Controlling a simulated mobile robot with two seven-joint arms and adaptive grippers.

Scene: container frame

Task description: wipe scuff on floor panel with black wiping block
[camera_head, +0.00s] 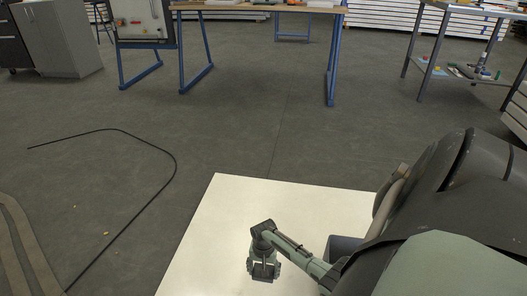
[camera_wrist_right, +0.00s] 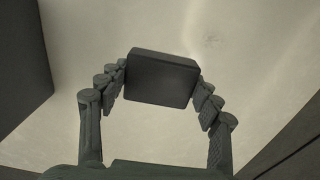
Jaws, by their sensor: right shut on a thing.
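The white floor panel (camera_head: 215,225) lies on the grey floor at the bottom of the head view, and its pale surface fills much of the right wrist view (camera_wrist_right: 255,75). My right gripper (camera_head: 264,270) is over the panel and points down. In the right wrist view its two fingers are shut on the black wiping block (camera_wrist_right: 161,78), one on each side. The block is hard to make out in the head view. A faint scuff (camera_wrist_right: 211,40) shows on the panel beyond the block's right end, apart from it. My left gripper is not in view.
A black cable (camera_head: 172,180) lies curved on the floor left of the panel. A blue-legged table (camera_head: 255,8) stands at the back, with grey cabinets (camera_head: 55,40) at the far left and a shelf cart (camera_head: 460,72) at the right. The floor between is mostly clear.

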